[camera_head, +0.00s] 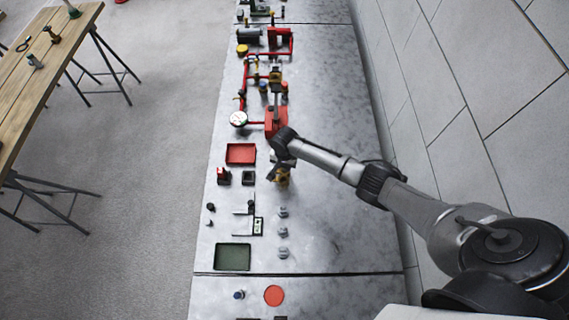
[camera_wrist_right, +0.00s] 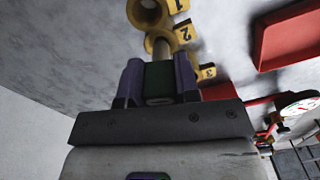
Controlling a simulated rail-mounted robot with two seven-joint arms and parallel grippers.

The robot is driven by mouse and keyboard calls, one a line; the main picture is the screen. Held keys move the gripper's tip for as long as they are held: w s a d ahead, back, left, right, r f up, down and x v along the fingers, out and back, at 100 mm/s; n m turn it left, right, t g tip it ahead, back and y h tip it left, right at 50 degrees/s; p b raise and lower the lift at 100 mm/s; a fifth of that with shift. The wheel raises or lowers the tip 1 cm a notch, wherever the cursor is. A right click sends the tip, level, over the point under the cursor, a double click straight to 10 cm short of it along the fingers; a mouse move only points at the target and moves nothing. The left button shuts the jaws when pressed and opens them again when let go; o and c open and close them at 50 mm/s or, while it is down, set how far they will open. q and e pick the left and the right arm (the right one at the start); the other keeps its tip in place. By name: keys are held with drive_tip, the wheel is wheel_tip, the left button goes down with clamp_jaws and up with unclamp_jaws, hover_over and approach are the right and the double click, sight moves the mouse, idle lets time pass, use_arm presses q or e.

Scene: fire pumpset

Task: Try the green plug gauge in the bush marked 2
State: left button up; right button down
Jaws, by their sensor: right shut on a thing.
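The green plug gauge (camera_wrist_right: 159,78) is between the two purple fingers of my right gripper (camera_wrist_right: 158,82) in the right wrist view, and the gripper is shut on its green handle. Its pale metal end (camera_wrist_right: 160,48) points at the yellow bush marked 2 (camera_wrist_right: 183,36) and overlaps it in the picture; I cannot tell how far it is inside. The bush marked 1 (camera_wrist_right: 148,12) and the bush marked 3 (camera_wrist_right: 205,73) stand on either side. In the head view my right gripper (camera_head: 274,170) is beside the yellow bushes (camera_head: 283,178), and the gauge is not clear there. My left gripper is not in view.
Red pipework with a white dial (camera_head: 238,119) stands beyond. Small grey parts (camera_head: 283,232), a green tray (camera_head: 232,257) and a red disc (camera_head: 273,295) lie nearer. The bench's right side is clear.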

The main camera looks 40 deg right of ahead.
drive_tip(key=shift+f, duration=0.35)
drive_tip(key=shift+f+b, duration=0.15)
drive_tip(key=shift+b, duration=0.15)
idle(0.9)
idle(0.4)
drive_tip(key=shift+r+p, duration=0.55)
drive_tip(key=shift+p, duration=0.1)
drive_tip(key=shift+r+p, duration=0.85)
drive_tip(key=shift+p, duration=0.2)
drive_tip(key=shift+r+p, duration=0.45)
drive_tip(key=shift+p, duration=0.05)
